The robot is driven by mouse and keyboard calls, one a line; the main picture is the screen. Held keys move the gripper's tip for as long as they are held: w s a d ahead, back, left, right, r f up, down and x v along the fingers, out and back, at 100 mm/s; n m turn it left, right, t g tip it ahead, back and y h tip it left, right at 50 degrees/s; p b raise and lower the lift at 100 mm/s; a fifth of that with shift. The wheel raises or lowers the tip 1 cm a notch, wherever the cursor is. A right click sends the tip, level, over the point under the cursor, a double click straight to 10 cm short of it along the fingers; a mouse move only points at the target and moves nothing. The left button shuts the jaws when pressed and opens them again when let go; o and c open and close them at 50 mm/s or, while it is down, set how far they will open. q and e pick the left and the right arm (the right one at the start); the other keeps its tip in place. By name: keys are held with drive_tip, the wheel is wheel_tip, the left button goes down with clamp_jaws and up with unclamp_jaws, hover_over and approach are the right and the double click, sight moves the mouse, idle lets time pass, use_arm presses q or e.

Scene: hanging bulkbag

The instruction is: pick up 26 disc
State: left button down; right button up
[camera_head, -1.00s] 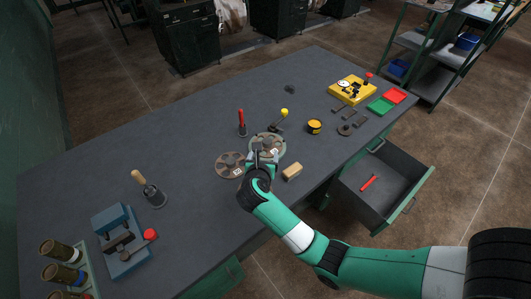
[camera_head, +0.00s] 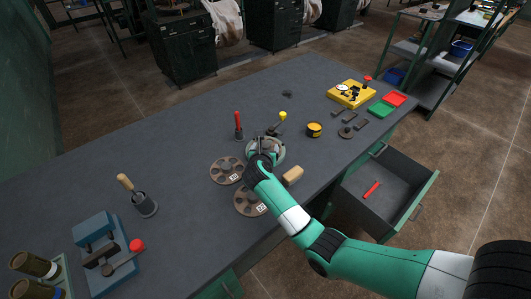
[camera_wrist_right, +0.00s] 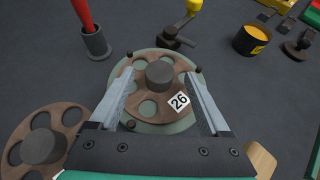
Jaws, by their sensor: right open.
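The brown disc with the white 26 label (camera_wrist_right: 178,102) lies on a round grey-green base (camera_wrist_right: 143,58) with small dark pegs. It has a grey hub in the middle. My right gripper (camera_wrist_right: 159,74) is open over it, with one finger on each side of the hub; I cannot tell whether the fingers touch the disc. In the head view my right gripper (camera_head: 262,157) partly covers the base (camera_head: 278,148) and the disc. My left gripper is not in view.
Two more brown discs lie nearby, one to the left (camera_head: 226,171) and one nearer the front edge (camera_head: 249,201). A wooden block (camera_head: 292,176), a red-handled tool (camera_head: 238,125) and a yellow-black tin (camera_head: 314,130) stand close. An open drawer (camera_head: 367,212) juts out front right.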

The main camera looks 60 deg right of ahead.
drive_tip(key=shift+w+d+f, duration=0.25)
drive_tip(key=shift+d+f, duration=0.1)
drive_tip(key=shift+d, duration=0.2)
drive_tip(key=shift+c, duration=0.3)
clamp_jaws()
drive_tip(key=shift+r, duration=0.1)
